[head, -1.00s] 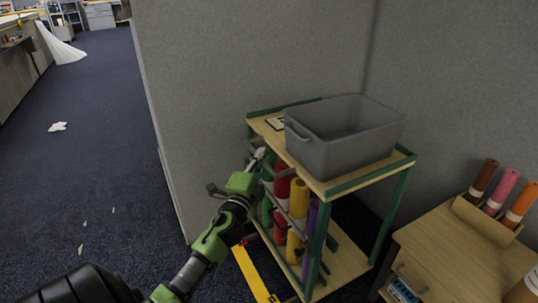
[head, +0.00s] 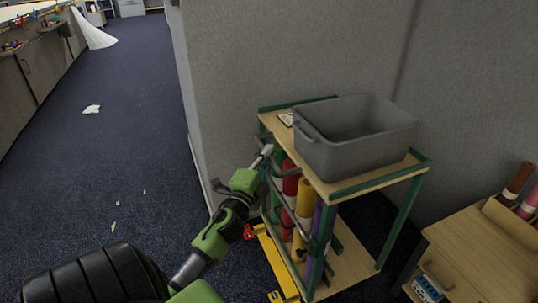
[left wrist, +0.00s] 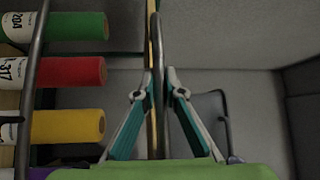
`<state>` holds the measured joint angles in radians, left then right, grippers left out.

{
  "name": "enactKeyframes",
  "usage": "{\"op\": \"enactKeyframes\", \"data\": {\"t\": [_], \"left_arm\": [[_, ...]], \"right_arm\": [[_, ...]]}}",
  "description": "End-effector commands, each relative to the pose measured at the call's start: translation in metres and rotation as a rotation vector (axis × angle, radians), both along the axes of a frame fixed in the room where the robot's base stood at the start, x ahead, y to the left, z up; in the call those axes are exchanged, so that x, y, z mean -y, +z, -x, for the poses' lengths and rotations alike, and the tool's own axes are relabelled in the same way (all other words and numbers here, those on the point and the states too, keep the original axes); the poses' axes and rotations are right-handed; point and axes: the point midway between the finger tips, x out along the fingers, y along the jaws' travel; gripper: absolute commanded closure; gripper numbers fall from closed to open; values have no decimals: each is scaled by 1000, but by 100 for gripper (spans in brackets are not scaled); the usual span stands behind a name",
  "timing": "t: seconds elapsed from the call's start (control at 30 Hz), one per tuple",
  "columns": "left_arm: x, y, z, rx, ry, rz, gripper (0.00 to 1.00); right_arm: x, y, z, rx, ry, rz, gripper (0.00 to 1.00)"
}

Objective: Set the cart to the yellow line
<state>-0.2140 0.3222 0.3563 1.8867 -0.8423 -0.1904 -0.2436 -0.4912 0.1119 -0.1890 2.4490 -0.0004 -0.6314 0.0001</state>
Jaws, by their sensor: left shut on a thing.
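The cart (head: 345,188) is a wooden-topped rack with a green frame, standing upright by the grey partition. A grey bin (head: 357,152) sits on its top, and coloured rolls stand on its lower level. The red roll (left wrist: 65,72) and other rolls also show in the left wrist view. My left gripper (head: 266,151) is at the cart's near left side. In the left wrist view its fingers (left wrist: 156,90) are shut on a grey bar, the cart's handle. My right gripper is out of view.
A wooden cabinet (head: 470,255) with rolls on top stands close to the cart's right. Grey partitions (head: 270,50) stand behind and right of the cart. Open blue carpet (head: 110,170) lies to the left, with a white scrap (head: 92,109) and small bits on it.

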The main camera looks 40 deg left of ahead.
Motion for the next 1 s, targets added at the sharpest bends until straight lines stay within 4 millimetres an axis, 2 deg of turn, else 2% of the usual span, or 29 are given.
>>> {"op": "enactKeyframes", "data": {"t": [0.2, 0.23, 0.3, 0.6, 0.73, 0.87, 1.0], "left_arm": [[1, -3, 0, -5, -2, 3, 100], [1, -3, 0, -5, -2, 3, 85], [1, -3, 0, -4, -2, 3, 72], [1, -1, 0, -2, -1, 1, 72], [4, -3, 7, -2, -2, 2, 72], [12, -6, 27, -3, 0, 3, 72], [24, -12, 56, -4, 1, 7, 72]], "right_arm": [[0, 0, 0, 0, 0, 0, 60], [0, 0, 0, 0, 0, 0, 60], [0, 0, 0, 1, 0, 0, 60], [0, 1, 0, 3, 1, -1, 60], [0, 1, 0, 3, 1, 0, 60], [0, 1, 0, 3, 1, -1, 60], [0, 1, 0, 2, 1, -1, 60]]}}
